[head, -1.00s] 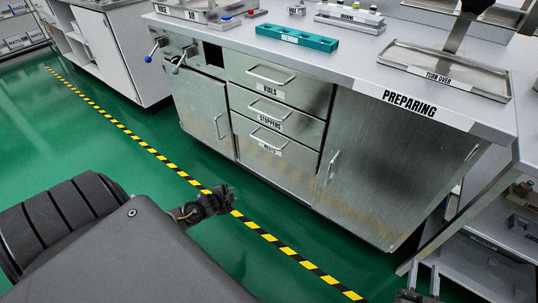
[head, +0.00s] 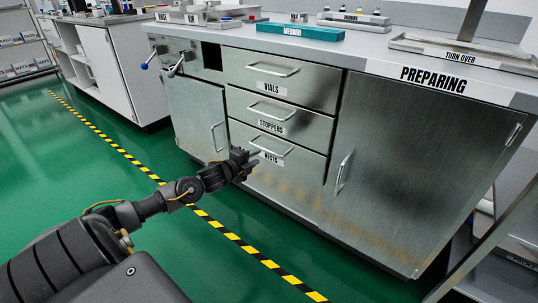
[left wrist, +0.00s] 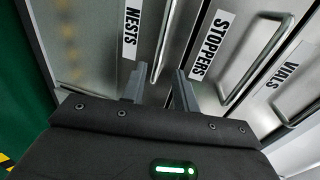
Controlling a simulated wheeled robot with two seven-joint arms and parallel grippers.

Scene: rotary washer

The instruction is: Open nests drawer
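The nests drawer (head: 290,179) is the lowest of a stack of three metal drawers and looks shut, flush with the cabinet front. Its label (left wrist: 130,34) and bar handle (left wrist: 163,45) show in the left wrist view. My left gripper (head: 254,157) is at the left part of this handle in the head view, partly covering the drawer front. In the left wrist view its two fingers (left wrist: 159,88) are apart, with the handle's near end between or just beyond their tips; contact cannot be told. My right gripper is not in view.
The stoppers drawer (head: 295,128) and vials drawer (head: 310,87) are above, both shut, with similar handles. A cabinet door (head: 400,170) with a vertical handle is at right. The worktop (head: 375,52) holds a teal tray (head: 300,32). Green floor (head: 110,185) is clear in front.

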